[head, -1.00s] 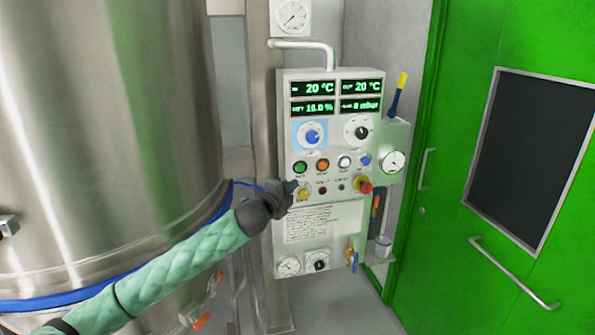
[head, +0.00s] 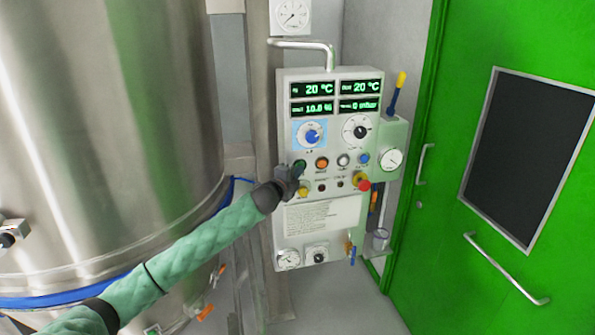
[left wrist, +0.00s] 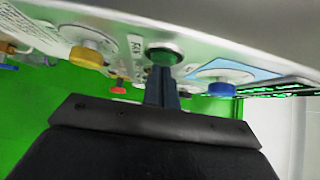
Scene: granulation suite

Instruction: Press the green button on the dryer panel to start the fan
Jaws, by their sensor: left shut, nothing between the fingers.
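The dryer panel (head: 330,120) is a pale box on a post, with lit green readouts at its top. The green button (head: 300,164) is the leftmost of the button row, partly covered by my left gripper (head: 296,173). In the left wrist view the green button (left wrist: 164,54) sits directly ahead of the closed fingertips (left wrist: 163,72) of my left gripper. The fingers are shut and empty. The tips overlap the button's lower edge in that view; whether they touch it, I cannot tell. The fan is not in view. My right gripper is not in view.
An orange button (head: 322,163) is just right of the green one, and a yellow knob (head: 304,188) is below it. A red emergency knob (head: 363,183) sticks out lower right. A large steel vessel (head: 110,120) fills the left; a green door (head: 450,200) stands at right.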

